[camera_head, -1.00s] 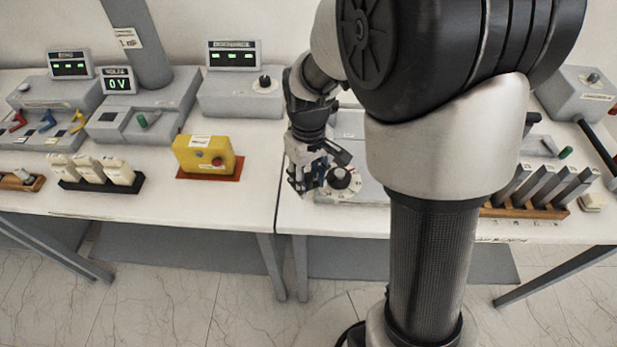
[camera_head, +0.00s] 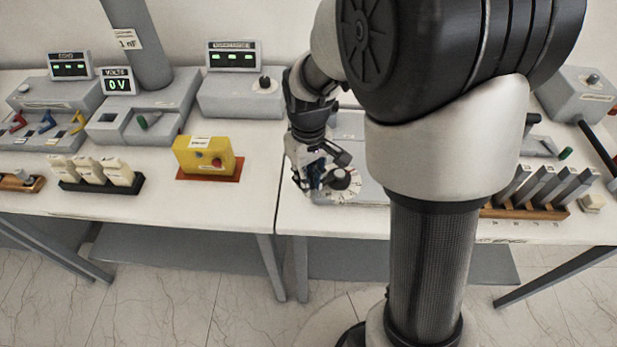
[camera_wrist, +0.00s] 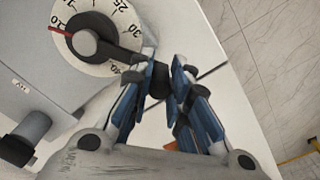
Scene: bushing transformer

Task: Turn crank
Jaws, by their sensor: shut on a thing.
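The crank (camera_wrist: 118,52) is a dark arm on a round hub over a white numbered dial (camera_wrist: 102,66) in the wrist view. Its handle (camera_wrist: 157,86) stands at the arm's outer end, between the blue-padded fingers. My gripper (camera_wrist: 164,68) is shut on this handle. A red pointer (camera_wrist: 62,31) lies at the dial's left side, near the 10 mark. In the head view my gripper (camera_head: 318,180) is at the dial (camera_head: 346,194) near the front of the right table. The black knob-like part (camera_head: 341,179) shows just right of the fingers, which partly hide the crank.
A yellow box (camera_head: 205,158) stands left of my gripper. A grey meter box (camera_head: 240,97) is behind. A wooden rack (camera_head: 525,211) with several grey bars stands to the right. The table's front edge and a gap between tables are close by.

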